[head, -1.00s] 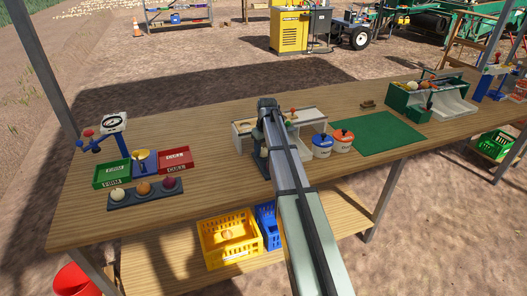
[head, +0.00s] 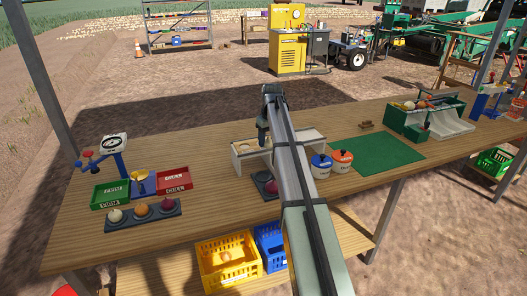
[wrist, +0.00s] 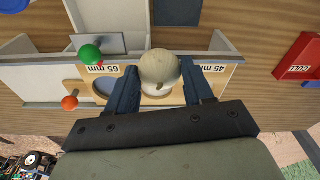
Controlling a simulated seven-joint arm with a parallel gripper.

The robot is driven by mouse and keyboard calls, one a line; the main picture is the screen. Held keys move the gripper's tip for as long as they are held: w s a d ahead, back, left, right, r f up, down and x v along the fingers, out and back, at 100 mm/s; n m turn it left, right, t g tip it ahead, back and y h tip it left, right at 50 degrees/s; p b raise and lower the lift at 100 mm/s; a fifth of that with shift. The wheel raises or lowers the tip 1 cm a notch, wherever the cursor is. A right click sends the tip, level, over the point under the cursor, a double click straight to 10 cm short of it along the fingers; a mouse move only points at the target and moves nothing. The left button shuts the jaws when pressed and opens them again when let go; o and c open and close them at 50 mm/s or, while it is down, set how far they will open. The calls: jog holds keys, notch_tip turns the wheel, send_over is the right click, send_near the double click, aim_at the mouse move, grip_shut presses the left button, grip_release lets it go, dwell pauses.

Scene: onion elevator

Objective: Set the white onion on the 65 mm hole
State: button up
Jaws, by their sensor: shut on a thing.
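My gripper (wrist: 159,76) is shut on the white onion (wrist: 158,68), a pale tan bulb between the two dark blue fingers in the wrist view. In the head view my gripper (head: 263,138) is over the left part of the sizing box; the onion cannot be made out there. In the wrist view the onion is above the tan board (wrist: 226,80), over the middle of it, and hides most of what lies below. The 65 mm hole (wrist: 102,85) is left of the onion, by its 65 mm label, partly covered by the left finger. The 45 mm label is at right.
Green (wrist: 91,53) and orange (wrist: 70,102) knobs stand near the 65 mm end. Blue (head: 321,164) and orange-red (head: 341,160) lidded pots stand right of the box. A dark tray (head: 121,225) of onions lies at front left. The green mat (head: 385,154) is bare.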

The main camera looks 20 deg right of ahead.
jog(key=w+d+r, duration=0.4)
jog(key=w+d, duration=0.3)
jog(key=d, duration=0.1)
jog(key=shift+w+d+f, duration=0.1)
jog(key=shift+f, duration=1.6)
jog(key=shift+w+d+f, duration=0.1)
jog(key=shift+f, duration=1.6)
jog(key=o, duration=1.1)
